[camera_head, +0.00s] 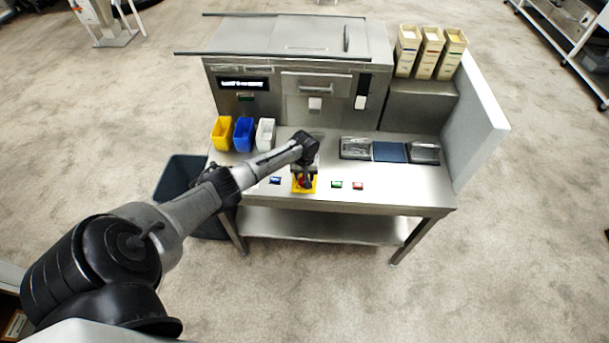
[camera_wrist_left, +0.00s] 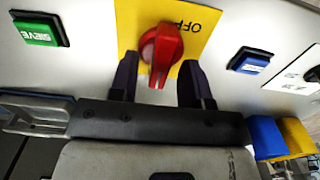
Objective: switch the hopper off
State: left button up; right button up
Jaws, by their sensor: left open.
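The switch is a red rotary knob (camera_wrist_left: 161,50) on a yellow plate (camera_wrist_left: 204,27) marked "OFF". In the head view the yellow plate (camera_head: 295,188) sits at the front edge of the steel table, partly hidden by my gripper. My left gripper (camera_wrist_left: 158,75) is open, with one dark finger on each side of the knob's lower part; I cannot tell whether they touch it. In the head view my left gripper (camera_head: 303,182) is over the plate. My right gripper is in neither view.
A green "SIEVE" button (camera_wrist_left: 38,32) and a blue button (camera_wrist_left: 250,61) flank the plate. A red button (camera_head: 358,186) is farther right. Yellow, blue and white bins (camera_head: 265,134) stand behind at left. A dark tub (camera_head: 180,172) stands left of the table.

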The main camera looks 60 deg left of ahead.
pick_arm(q)
jog(key=shift+c, duration=0.2)
jog(key=shift+c, duration=0.8)
grip_shut()
